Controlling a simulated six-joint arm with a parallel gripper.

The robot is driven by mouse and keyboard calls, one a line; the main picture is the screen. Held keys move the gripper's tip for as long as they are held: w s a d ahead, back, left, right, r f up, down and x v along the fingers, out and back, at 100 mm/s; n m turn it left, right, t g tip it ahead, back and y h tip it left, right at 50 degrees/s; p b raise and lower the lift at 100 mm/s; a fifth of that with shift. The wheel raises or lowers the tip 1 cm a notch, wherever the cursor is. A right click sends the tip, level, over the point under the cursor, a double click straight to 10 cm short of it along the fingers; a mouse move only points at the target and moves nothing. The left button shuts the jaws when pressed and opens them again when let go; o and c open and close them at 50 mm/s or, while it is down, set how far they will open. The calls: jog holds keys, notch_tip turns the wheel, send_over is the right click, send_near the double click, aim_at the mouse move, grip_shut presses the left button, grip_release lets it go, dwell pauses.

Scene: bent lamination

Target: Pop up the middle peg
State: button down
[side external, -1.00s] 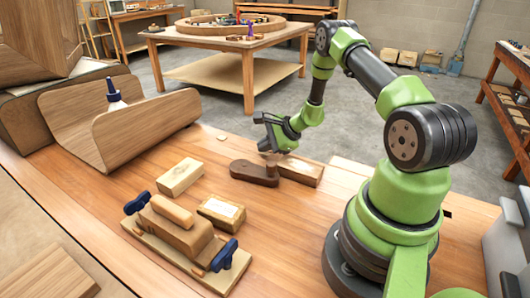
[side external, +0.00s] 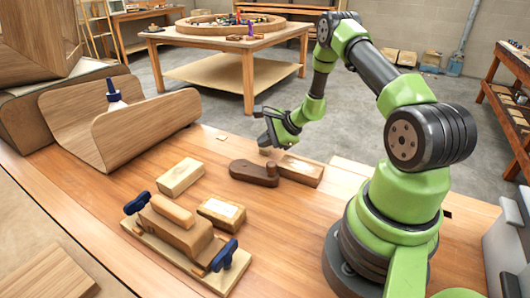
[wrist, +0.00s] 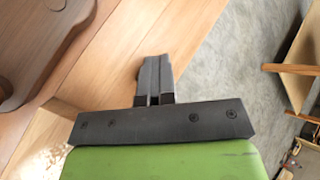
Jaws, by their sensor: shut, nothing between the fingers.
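My gripper (side external: 264,147) is shut and empty, held just behind and above a dark brown wooden piece (side external: 252,172) in the side view. In the wrist view the closed fingers (wrist: 153,66) point over the table's edge, with nothing between them. The dark brown piece has a rounded raised end and lies flat; part of it shows at the upper left of the wrist view (wrist: 35,45). I cannot make out a middle peg in either view.
A wooden block (side external: 301,170) lies right of the dark piece. Two light blocks (side external: 180,176) (side external: 221,213), a blue-knobbed clamping form (side external: 185,238) and a bent wooden shell (side external: 150,130) stand to the left. The table's far edge is close to my gripper.

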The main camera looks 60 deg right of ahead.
aim_at(265, 150)
jog(key=shift+r, duration=2.5)
jog(key=shift+r, duration=0.1)
jog(key=s+a+r+n+g+y, duration=0.25)
jog(key=a+r+n, duration=0.75)
jog(key=a+r, duration=0.65)
jog(key=s+a+r+n+h, duration=0.1)
jog(key=s+a+r+n, duration=0.2)
jog(key=s+n, duration=0.2)
jog(key=s+a+r+n+h, duration=0.1)
jog(key=s+a+r+n, duration=0.3)
jog(key=s, duration=0.8)
jog(key=shift+r+n+t, duration=0.2)
jog(key=shift+n+t, duration=0.15)
jog(key=shift+n, duration=0.45)
